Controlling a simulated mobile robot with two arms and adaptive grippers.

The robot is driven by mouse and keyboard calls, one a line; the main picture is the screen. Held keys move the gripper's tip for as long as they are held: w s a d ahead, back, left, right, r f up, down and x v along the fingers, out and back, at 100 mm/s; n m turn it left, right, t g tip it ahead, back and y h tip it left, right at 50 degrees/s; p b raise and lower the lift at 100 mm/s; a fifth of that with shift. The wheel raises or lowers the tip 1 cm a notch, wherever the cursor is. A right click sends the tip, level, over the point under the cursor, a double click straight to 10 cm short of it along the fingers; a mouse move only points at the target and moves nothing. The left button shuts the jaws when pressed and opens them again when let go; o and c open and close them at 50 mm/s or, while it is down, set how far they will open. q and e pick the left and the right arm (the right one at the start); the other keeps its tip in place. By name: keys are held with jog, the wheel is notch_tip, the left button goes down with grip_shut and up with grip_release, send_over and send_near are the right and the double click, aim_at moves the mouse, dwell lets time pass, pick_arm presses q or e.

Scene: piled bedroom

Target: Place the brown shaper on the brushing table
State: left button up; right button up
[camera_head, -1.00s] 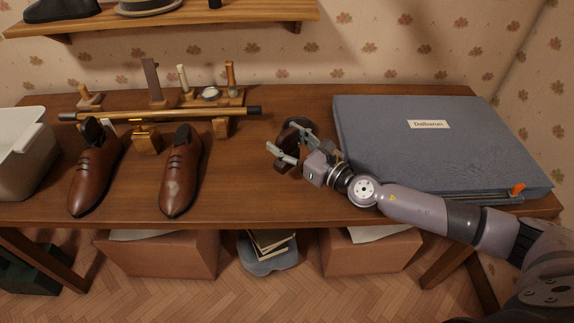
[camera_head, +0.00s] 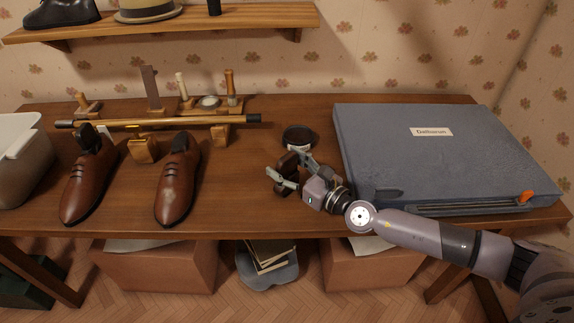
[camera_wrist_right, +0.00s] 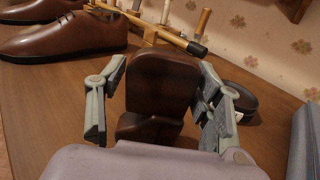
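The brown shaper (camera_head: 287,162) is a dark brown, glossy block on the wooden table, right of the shoes. My right gripper (camera_head: 294,171) is around it, one finger on each side. In the wrist view the brown shaper (camera_wrist_right: 162,85) stands between the two spread fingers of the right gripper (camera_wrist_right: 158,100). The left finger looks slightly apart from it; contact on the right is unclear. The wooden table (camera_head: 235,195) fills the middle; I cannot tell whether it is the brushing table. My left gripper is not in view.
A round dark tin (camera_head: 299,138) lies just behind the gripper. A large blue-grey case (camera_head: 440,155) covers the table's right side. Two brown shoes (camera_head: 178,185) and a wooden rack (camera_head: 145,148) with a long rod stand left. A white bin (camera_head: 22,165) is at the far left.

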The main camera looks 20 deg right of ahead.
jog(key=shift+o, duration=1.3)
jog(key=shift+r, duration=0.15)
jog(key=shift+s+d, duration=0.1)
jog(key=b+v, duration=0.2)
jog(key=v, duration=0.4)
jog(key=shift+s+d, duration=0.15)
jog(key=shift+s, duration=0.15)
jog(key=shift+s+d, duration=0.1)
jog(key=shift+s, duration=0.2)
